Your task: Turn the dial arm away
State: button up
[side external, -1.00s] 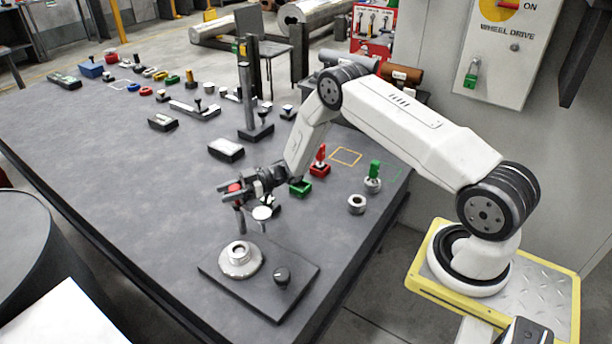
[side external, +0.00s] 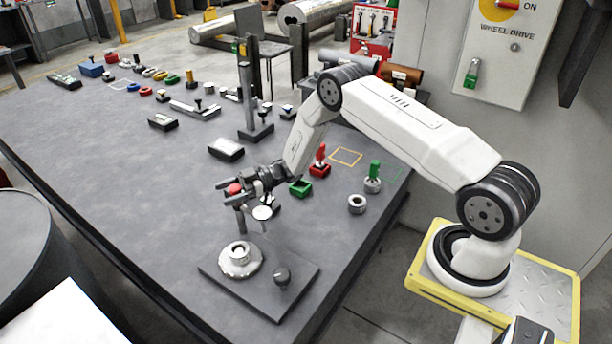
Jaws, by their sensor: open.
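How these parts join, and which is the dial arm, is hidden by the gripper.
A dark upright post (side external: 250,100) rises behind. The table's left part (side external: 120,190) is clear.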

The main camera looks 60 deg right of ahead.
jog(key=shift+d, duration=0.15)
jog(key=v, duration=0.7)
jog(key=shift+s+d, duration=0.2)
jog(key=w+r+m+t+h, duration=0.4)
jog(key=r+m+h, duration=0.3)
jog(key=r+h, duration=0.5)
jog(key=s+a+m+g+h, duration=0.2)
jog(key=s+m+g, duration=0.1)
jog(key=s, duration=1)
jog(key=s+a+m+g+h, duration=0.2)
jog(key=s+g, duration=0.4)
jog(key=s, duration=0.7)
jog(key=shift+s+a+f+m, duration=0.2)
jog(key=shift+s+a+m, duration=0.2)
jog(key=shift+a, duration=0.25)
